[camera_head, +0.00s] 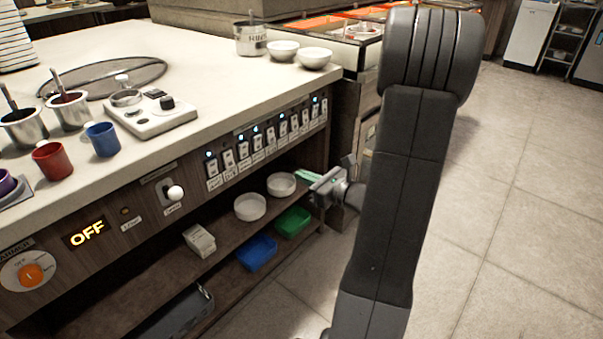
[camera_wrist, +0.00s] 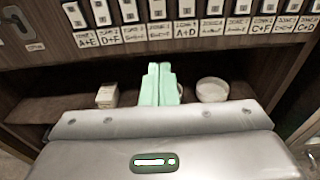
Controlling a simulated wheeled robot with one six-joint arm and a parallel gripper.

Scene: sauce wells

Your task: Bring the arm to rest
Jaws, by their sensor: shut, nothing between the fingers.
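My gripper (camera_head: 301,174) is at the front of the counter, below the right end of the row of labelled switches (camera_head: 266,140). In the wrist view, my gripper's pale green fingers (camera_wrist: 159,68) are together with nothing between them. They point toward the open shelf (camera_wrist: 50,108) under the switch panel. My arm (camera_head: 395,190) rises in front of the counter's right end and hides part of the floor and the units behind it.
The shelf holds white bowls (camera_head: 250,207), a white box stack (camera_head: 199,240), a blue tray (camera_head: 257,252) and a green tray (camera_head: 293,221). Red (camera_head: 52,161) and blue (camera_head: 102,140) cups stand on the countertop. The floor (camera_head: 510,220) at the right is clear.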

